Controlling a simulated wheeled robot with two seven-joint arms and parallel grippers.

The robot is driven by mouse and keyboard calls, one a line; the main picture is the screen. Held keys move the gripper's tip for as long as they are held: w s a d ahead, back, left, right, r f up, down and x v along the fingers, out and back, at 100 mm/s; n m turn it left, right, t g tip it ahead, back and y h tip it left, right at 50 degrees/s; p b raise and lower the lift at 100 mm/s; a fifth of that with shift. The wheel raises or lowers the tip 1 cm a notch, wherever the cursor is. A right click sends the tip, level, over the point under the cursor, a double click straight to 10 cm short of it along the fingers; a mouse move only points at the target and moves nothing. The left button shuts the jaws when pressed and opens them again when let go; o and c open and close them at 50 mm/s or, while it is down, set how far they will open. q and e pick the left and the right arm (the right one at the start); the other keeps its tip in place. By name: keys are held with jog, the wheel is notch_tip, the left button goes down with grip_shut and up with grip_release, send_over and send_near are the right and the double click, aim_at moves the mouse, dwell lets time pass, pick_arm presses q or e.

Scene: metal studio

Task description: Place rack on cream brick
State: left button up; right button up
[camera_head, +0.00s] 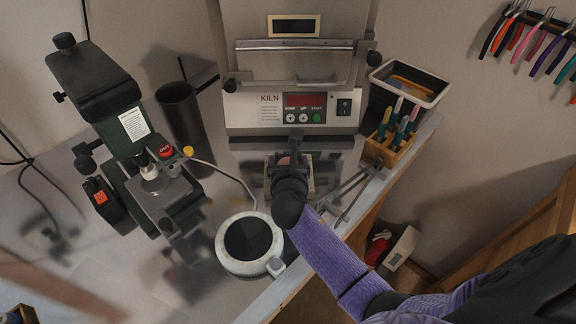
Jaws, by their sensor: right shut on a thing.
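My right gripper (288,158) reaches in from the lower right and points down at the bench in front of the kiln. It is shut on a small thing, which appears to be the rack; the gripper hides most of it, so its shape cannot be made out. A pale cream edge, apparently the cream brick (309,175), shows just right of the gripper and partly beneath it. Whether the rack touches the brick cannot be told. My left gripper is not in view.
The kiln (255,110) stands behind the gripper. A round dark-topped plate (222,246) sits front left. A green-black machine (130,140) and a dark cup (180,112) are at left. Long tongs (352,197), a wooden tool holder (375,153) and a bin (432,88) are at right.

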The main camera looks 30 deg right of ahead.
jog(key=o, duration=1)
jog(key=shift+c, duration=0.2)
jog(key=shift+s+r, duration=0.1)
jog(key=shift+r, duration=0.1)
jog(key=p+v, duration=0.3)
jog(key=v, duration=0.8)
jog(key=shift+s+a+p, duration=0.2)
jog(key=shift+s+p, duration=0.1)
jog(key=shift+p, duration=0.1)
